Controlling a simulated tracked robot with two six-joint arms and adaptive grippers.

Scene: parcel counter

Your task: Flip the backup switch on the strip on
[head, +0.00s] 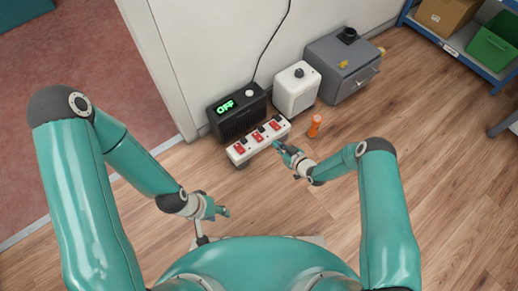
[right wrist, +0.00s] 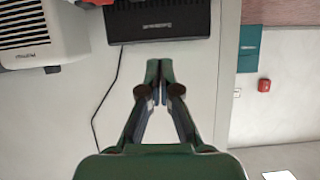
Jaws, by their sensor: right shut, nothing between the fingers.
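The white strip (head: 240,158) lies on the floor against the black box, with a row of red switches along its top. Which one is the backup switch, and how each rocker is tilted, is too small to tell. The black box (head: 232,122) shows a green "OFF" readout. My right gripper (head: 280,146) is shut and empty, just in front of the strip's right part; whether it touches the strip cannot be told. In the right wrist view its fingers (right wrist: 159,68) are together below the black box (right wrist: 160,22). My left gripper (head: 222,211) hangs apart from the strip, nearer my body.
An orange bottle-like object (head: 315,126) stands right of the strip. A white box (head: 296,90) and a grey box (head: 342,68) stand along the wall. A shelf (head: 470,58) with crates is at upper right.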

